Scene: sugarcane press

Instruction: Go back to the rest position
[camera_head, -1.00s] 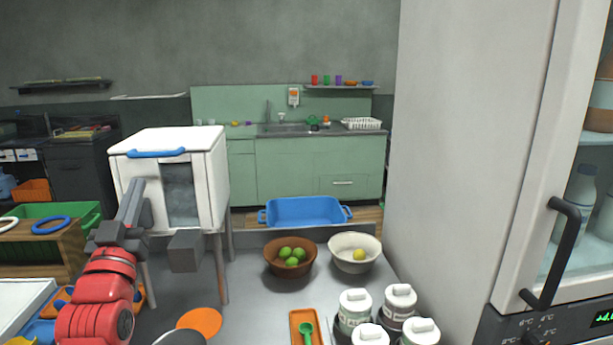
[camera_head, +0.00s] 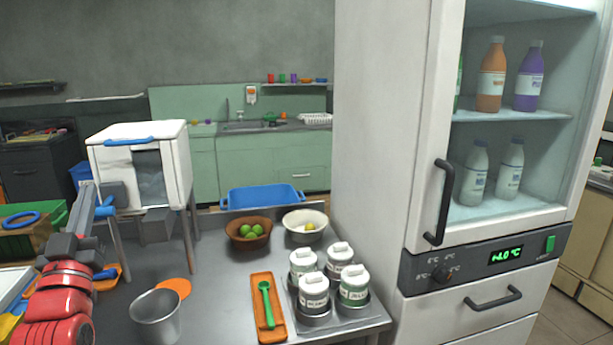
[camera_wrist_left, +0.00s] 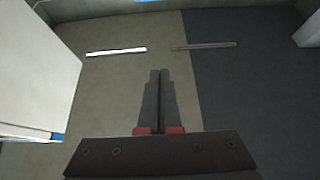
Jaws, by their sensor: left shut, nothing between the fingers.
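My left gripper (camera_head: 88,190) is raised at the left of the head view, at the end of my red arm, in front of the white box-shaped machine (camera_head: 115,135). In the left wrist view its two dark fingers (camera_wrist_left: 160,75) lie together, with nothing between them. The fingers point toward open floor in that view, and a white panel stands at its left edge. My right gripper does not show in either view.
On the grey counter (camera_head: 215,285) are a metal cup (camera_head: 157,318), an orange tray (camera_head: 259,305) with a green spoon, several white-lidded jars, a brown bowl (camera_head: 238,243) of limes and a white bowl (camera_head: 291,228). A tall white fridge (camera_head: 385,120) with bottles stands at the right.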

